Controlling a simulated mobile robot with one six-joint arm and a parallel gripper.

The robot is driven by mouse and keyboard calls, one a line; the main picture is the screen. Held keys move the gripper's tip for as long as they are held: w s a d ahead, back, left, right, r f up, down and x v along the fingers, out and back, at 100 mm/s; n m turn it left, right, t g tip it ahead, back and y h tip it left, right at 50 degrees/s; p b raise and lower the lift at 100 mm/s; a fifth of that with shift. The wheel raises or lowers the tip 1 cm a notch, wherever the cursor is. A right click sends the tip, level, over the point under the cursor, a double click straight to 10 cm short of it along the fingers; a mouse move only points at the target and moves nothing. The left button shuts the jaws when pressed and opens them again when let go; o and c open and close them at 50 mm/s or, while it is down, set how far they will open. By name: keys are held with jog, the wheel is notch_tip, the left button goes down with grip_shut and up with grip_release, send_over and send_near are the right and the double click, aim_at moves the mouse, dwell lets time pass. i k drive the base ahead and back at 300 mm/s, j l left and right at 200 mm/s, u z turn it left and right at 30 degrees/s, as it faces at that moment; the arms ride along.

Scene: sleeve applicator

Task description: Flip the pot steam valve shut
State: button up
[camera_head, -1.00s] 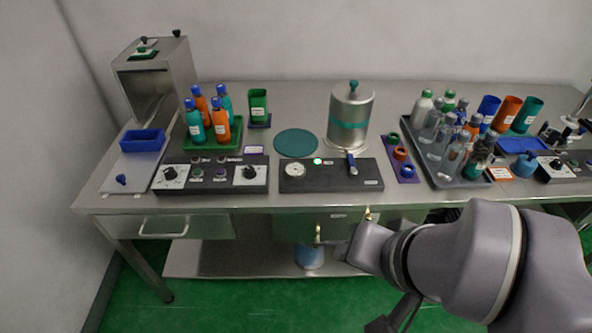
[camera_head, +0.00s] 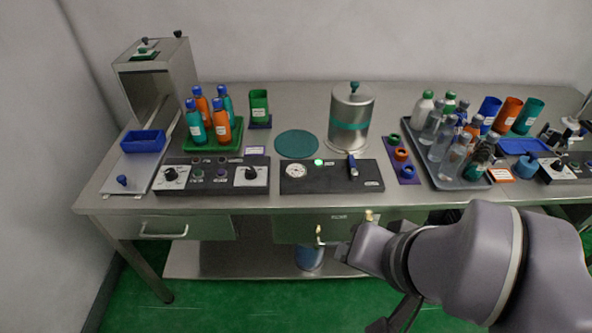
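The metal pot (camera_head: 367,103) with a teal band and a dark teal lid knob stands at the back centre of the bench. In front of it is a black panel (camera_head: 322,182) with a round gauge (camera_head: 296,171) and a lit green lamp (camera_head: 319,162). A blue lever (camera_head: 352,164), which looks like the steam valve, stands at the panel's right part, its long side running toward the pot. My gripper (camera_head: 344,226) is low, at the bench's front edge, below the panel. Its two gold-tipped fingers look apart, with nothing between them. It is well clear of the lever.
A teal round mat (camera_head: 296,144) lies left of the pot. A purple strip with coloured rings (camera_head: 401,155) is to its right, then a grey tray (camera_head: 481,182) of bottles. Another black control panel (camera_head: 210,187) sits left. A drawer front (camera_head: 285,230) is behind my gripper.

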aim_at(350, 160)
jog(key=i+l, duration=1)
jog(key=i+u, duration=0.05)
